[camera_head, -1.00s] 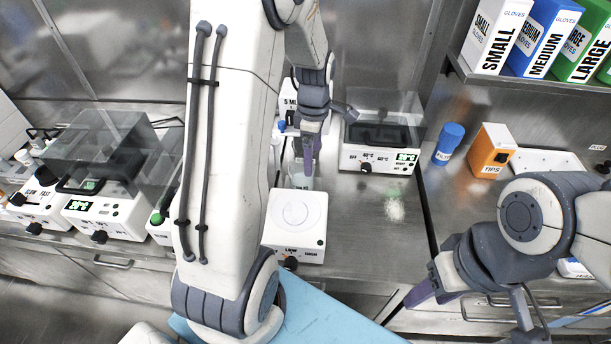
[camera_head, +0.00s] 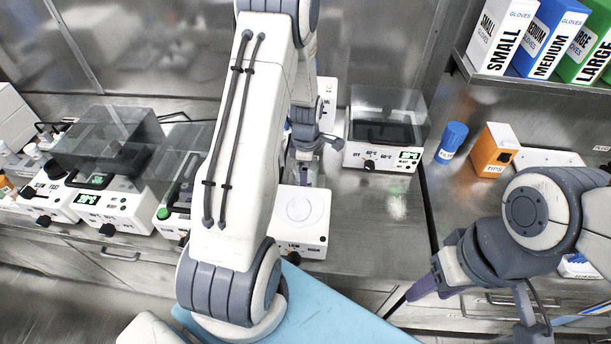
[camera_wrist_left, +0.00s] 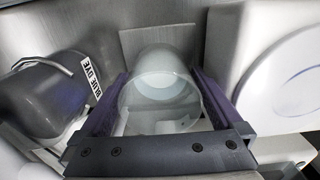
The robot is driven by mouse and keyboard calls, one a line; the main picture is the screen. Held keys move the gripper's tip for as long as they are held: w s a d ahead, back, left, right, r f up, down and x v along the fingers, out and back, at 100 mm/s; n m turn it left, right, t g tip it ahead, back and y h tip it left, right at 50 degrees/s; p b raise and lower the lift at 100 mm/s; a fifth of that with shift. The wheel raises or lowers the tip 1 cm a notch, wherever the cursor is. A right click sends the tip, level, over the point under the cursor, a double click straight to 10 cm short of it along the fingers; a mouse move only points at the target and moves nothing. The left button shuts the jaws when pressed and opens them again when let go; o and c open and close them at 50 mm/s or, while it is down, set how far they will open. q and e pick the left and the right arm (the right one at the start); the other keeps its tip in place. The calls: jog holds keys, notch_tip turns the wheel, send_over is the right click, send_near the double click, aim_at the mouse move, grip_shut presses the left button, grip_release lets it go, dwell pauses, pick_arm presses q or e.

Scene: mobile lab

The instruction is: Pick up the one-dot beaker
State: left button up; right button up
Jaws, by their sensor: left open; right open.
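A clear glass beaker (camera_wrist_left: 160,92) stands between the two purple fingers of my left gripper (camera_wrist_left: 161,78) in the left wrist view. The fingers are open, one on each side of the beaker; I cannot tell whether they touch it. No dot mark on it can be made out. In the head view my left gripper (camera_head: 307,172) points down just behind a white device with a round top plate (camera_head: 300,208), and the beaker is mostly hidden there. My right gripper (camera_head: 470,295) is open and empty at the lower right, away from the bench things.
The round-plated device stands close on the right. A lidded heater (camera_head: 382,145) is behind right.

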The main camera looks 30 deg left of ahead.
pick_arm(q)
jog(key=c, duration=1.2)
jog(key=shift+c, duration=0.2)
